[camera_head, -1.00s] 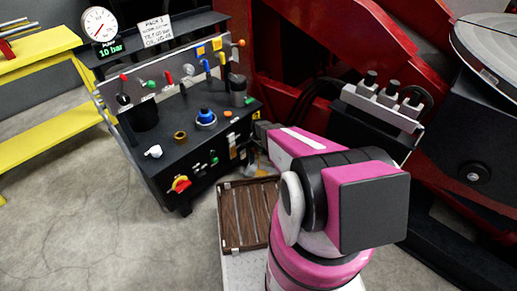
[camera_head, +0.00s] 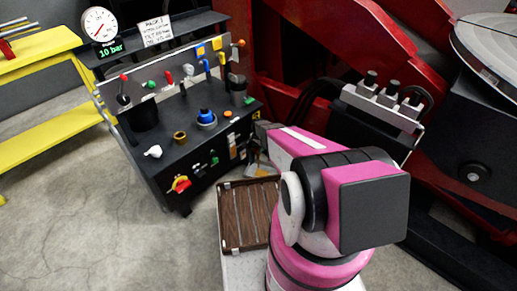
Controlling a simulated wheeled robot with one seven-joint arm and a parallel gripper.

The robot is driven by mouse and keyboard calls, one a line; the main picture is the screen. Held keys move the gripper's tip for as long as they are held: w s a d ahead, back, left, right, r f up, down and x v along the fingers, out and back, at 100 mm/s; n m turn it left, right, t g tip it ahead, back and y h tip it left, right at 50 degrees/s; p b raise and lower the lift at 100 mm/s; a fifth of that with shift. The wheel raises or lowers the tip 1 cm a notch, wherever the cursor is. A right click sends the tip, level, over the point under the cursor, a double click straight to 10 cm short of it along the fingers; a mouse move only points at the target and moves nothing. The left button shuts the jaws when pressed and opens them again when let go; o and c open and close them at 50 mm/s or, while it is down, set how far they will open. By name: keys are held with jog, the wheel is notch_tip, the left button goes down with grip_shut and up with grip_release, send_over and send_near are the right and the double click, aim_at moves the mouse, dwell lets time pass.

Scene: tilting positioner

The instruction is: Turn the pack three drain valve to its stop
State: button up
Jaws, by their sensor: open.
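The hydraulic pack (camera_head: 150,185) is a black console with a sign (camera_head: 156,31) above it, apparently reading PACK 3. Several coloured valve handles line its back panel: red (camera_head: 124,78), green (camera_head: 151,84), yellow (camera_head: 201,50) and blue (camera_head: 206,65). I cannot tell by label which is the drain valve. My pink arm reaches to the console's lower right front. My gripper (camera_head: 254,166) shows only in small part there, open; whether it touches a handle is hidden.
A yellow rack (camera_head: 40,50) is left, red machinery (camera_head: 310,50) right. Floor is clear at lower left.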

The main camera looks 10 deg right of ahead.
notch_tip(320, 180, up, 11)
jog(key=shift+f, duration=0.2)
dwell(0.6)
jog(key=s+r+n, duration=1.1)
jog(key=s+r, duration=1)
jog(key=r, duration=0.2)
jog(key=shift+s, duration=0.2)
